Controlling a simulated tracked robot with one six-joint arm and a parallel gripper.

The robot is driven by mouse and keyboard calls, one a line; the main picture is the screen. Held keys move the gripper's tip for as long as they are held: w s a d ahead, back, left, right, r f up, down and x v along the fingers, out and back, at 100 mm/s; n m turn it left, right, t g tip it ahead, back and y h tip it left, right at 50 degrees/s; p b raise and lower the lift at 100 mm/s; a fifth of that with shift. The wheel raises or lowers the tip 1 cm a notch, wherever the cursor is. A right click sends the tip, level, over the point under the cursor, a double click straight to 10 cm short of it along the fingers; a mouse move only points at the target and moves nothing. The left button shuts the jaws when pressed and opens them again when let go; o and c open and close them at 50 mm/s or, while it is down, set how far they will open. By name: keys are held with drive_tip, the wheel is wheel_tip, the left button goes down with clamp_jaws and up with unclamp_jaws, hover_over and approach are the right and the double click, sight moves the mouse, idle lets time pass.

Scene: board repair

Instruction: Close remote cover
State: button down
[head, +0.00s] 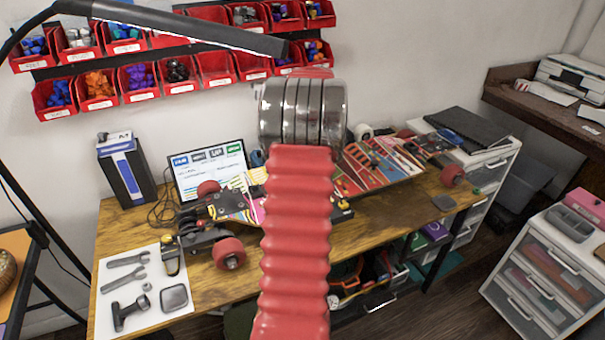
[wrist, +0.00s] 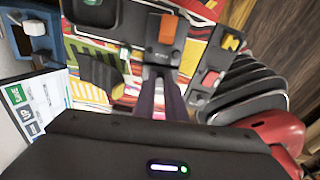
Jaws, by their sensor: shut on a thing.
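In the wrist view, the two dark fingers of my gripper (wrist: 160,85) are close together over a colourful board. Their tips meet a dark part at the lower edge of a black device (wrist: 145,28) with an orange piece (wrist: 168,28). The grip itself is small and dark, and I cannot tell whether this part is the remote cover. A second black piece (wrist: 207,80) with a pink-red block lies to the right. In the head view, my red ribbed arm hides my gripper and the middle of the skateboard (head: 235,205) on the wooden bench.
A white mat (head: 115,300) with wrenches and other tools lies at the bench's front left. A laptop (head: 207,160) and a dark blue box (head: 127,172) stand behind. Red bins (head: 100,92) hang on the wall. A lamp arm (head: 190,28) crosses above the bench.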

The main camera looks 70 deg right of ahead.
drive_tip(key=shift+s+d+f+t+y, duration=0.15)
drive_tip(key=shift+s+f+t+y, duration=0.05)
drive_tip(key=shift+f+t+y, duration=0.25)
idle(0.3)
drive_tip(key=c, duration=1.8)
unclamp_jaws()
drive_tip(key=shift+r, duration=0.1)
drive_tip(key=shift+d+r, duration=0.1)
drive_tip(key=v, duration=1.3)
drive_tip(key=shift+d+r, duration=0.2)
drive_tip(key=shift+s, duration=0.1)
